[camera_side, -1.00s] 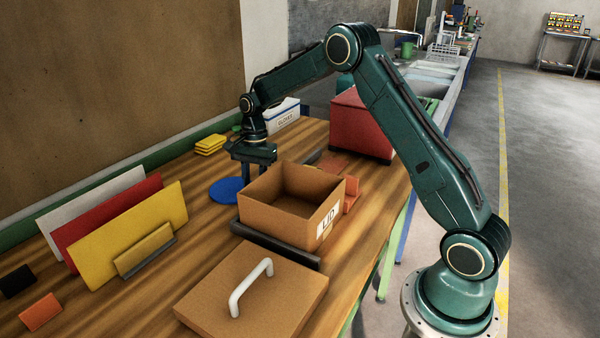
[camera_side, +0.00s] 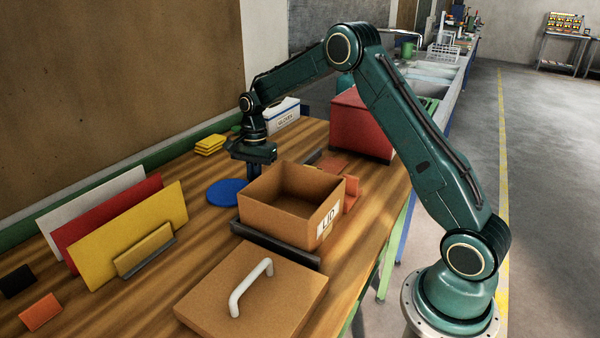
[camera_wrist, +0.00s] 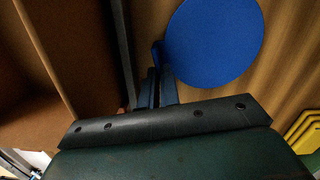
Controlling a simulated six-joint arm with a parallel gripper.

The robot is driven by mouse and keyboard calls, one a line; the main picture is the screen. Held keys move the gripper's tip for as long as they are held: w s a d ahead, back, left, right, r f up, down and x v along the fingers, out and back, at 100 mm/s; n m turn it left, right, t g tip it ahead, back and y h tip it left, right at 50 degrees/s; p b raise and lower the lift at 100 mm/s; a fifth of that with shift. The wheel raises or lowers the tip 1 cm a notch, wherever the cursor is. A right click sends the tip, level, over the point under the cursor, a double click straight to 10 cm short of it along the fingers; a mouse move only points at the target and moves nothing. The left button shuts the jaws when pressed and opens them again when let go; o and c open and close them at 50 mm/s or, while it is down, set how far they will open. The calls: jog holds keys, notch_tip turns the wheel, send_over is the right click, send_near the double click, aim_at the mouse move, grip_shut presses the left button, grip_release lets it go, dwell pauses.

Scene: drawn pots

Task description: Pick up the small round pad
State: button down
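The round pad (camera_side: 227,192) is a flat blue disc on the wooden table, left of the open cardboard box. In the wrist view the pad (camera_wrist: 214,40) lies just beyond and to the right of my fingertips. A narrow blue piece at its left edge shows between the tips, like a tab. My gripper (camera_side: 252,178) points down at the pad's right side in the side view. In the wrist view my gripper (camera_wrist: 158,75) has its fingers close together, seemingly closed on that tab. The exact contact is partly hidden. The pad looks flat on the table.
The open cardboard box (camera_side: 265,215) stands close on the right, with its lid (camera_side: 250,300) in front. Upright panels (camera_side: 125,240) stand at left. Yellow pads (camera_side: 210,145), a glove box (camera_side: 284,115) and a red box (camera_side: 360,125) are behind.

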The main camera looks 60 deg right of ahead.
notch_tip(320, 180, up, 10)
dwell(0.6)
